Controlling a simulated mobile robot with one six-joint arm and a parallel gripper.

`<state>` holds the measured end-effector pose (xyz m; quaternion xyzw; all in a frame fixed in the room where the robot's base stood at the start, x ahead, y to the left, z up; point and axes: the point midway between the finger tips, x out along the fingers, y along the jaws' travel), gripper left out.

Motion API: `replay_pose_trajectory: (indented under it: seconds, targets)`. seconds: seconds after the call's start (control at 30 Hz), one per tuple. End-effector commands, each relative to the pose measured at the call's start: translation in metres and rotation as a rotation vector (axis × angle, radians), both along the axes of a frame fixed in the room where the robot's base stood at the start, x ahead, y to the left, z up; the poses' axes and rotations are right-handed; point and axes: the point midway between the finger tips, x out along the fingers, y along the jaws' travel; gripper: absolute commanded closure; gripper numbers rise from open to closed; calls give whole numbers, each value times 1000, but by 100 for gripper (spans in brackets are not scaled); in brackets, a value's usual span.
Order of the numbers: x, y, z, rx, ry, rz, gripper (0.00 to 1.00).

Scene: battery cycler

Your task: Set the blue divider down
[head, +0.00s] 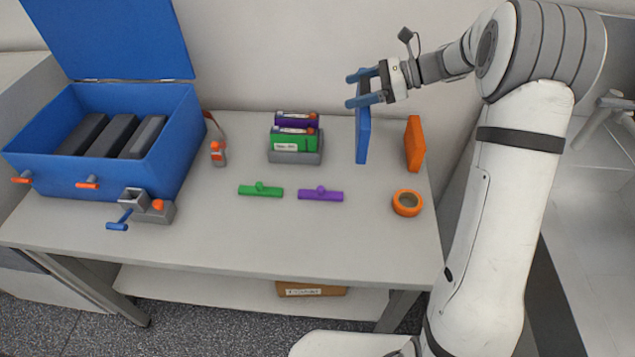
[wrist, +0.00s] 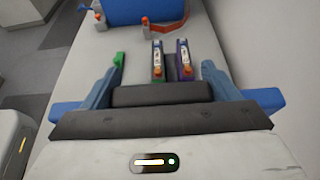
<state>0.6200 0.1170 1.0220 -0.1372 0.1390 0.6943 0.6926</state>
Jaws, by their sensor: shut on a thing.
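The blue divider (head: 363,138) is an upright, thin blue plate at the back right of the table in the head view. My gripper (head: 362,88) is at its upper end, with its blue fingers one above the other in the picture, shut on the divider. The divider's lower edge is close to the tabletop; I cannot tell whether it touches. In the wrist view my gripper (wrist: 163,80) shows its two fingers wide apart, with a dark block between them. The divider's plate is not clearly seen there.
An orange plate (head: 414,143) stands just right of the divider, with an orange tape roll (head: 407,203) in front. A grey holder (head: 296,157) with green and purple packs is to the left. Green (head: 261,191) and purple (head: 320,195) pieces lie nearby. A blue case (head: 165,160) stands far left.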

Motion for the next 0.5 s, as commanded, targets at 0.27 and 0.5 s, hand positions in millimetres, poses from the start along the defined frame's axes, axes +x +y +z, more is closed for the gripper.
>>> replay_pose_trajectory:
  seconds: [0.27, 0.5]
  targets:
    - [0, -2, -44, 1, 3, -3, 67]
    - [0, -1, -68, 0, 0, -2, 67]
